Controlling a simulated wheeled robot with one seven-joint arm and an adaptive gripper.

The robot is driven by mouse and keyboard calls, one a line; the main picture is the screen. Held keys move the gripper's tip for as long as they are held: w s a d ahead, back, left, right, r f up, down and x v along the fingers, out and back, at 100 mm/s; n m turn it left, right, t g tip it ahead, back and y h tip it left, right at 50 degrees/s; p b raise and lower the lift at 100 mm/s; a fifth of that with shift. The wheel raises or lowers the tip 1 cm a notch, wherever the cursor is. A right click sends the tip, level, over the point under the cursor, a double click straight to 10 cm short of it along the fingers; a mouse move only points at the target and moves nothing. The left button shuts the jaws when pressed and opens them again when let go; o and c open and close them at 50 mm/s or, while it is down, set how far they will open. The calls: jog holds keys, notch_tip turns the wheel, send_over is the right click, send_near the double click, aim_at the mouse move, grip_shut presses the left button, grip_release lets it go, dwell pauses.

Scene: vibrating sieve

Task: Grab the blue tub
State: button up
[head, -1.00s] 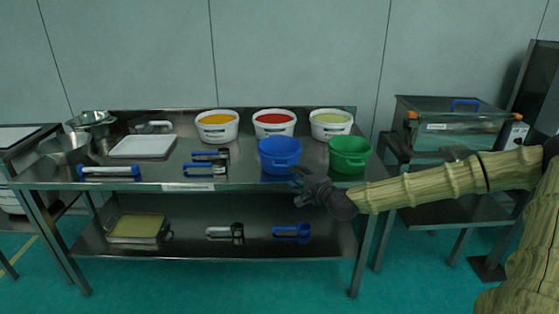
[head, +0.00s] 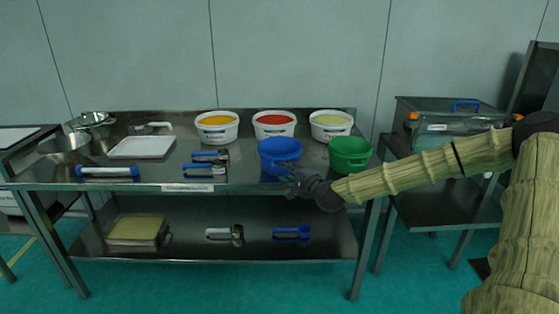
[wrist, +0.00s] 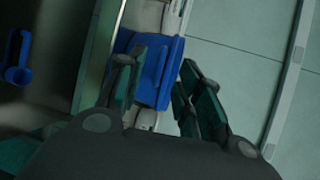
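The blue tub (head: 279,150) stands upright near the front edge of the steel table's top. In the wrist view the gripper's fingers (wrist: 160,85) are spread apart. The blue tub (wrist: 152,75) shows beyond and between them, partly hidden by the left finger. I cannot tell whether a finger touches the tub.
A green tub (head: 350,152) stands close to the right of the blue one. White tubs with orange (head: 217,134), red (head: 274,132) and pale green (head: 331,132) contents stand behind. Blue-handled tools (head: 206,165) lie to the left.

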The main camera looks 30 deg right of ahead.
aim_at(280, 156)
jog(key=w, duration=0.5)
jog(key=shift+d+f, duration=0.15)
jog(key=shift+f, duration=0.25)
grip_shut()
